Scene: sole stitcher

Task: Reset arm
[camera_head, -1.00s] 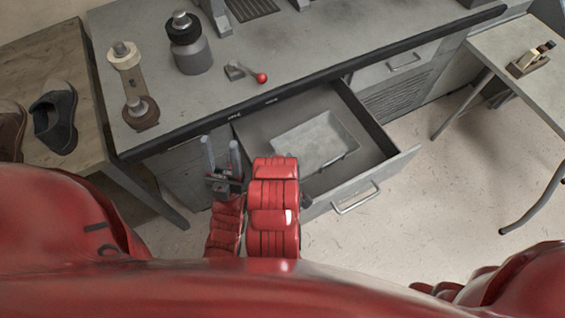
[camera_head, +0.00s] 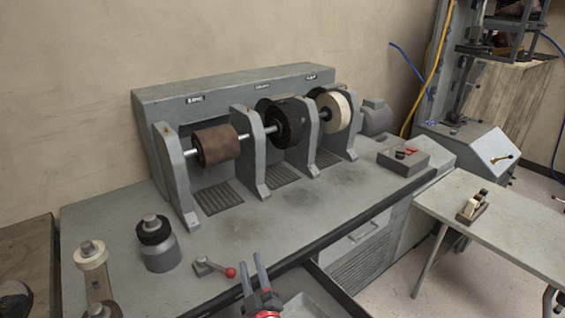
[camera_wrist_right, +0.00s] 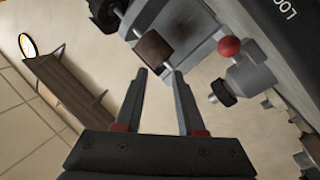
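My right gripper (camera_head: 252,263) is at the bottom centre of the head view, with its two grey fingers pointing up. It appears in front of the workbench's dark front edge, just right of a small lever with a red ball (camera_head: 230,272). In the right wrist view the gripper (camera_wrist_right: 160,74) is open, with nothing between the fingers. The red ball (camera_wrist_right: 229,47) shows there, apart from the fingers. Most of the right arm is below the head view's edge. My left gripper is in neither current view.
An open drawer (camera_head: 335,294) juts out beside the right gripper, partly cut off. The grey workbench (camera_head: 330,205) carries a machine with a brown drum (camera_head: 216,145) and other wheels. A side table (camera_head: 500,215) stands right.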

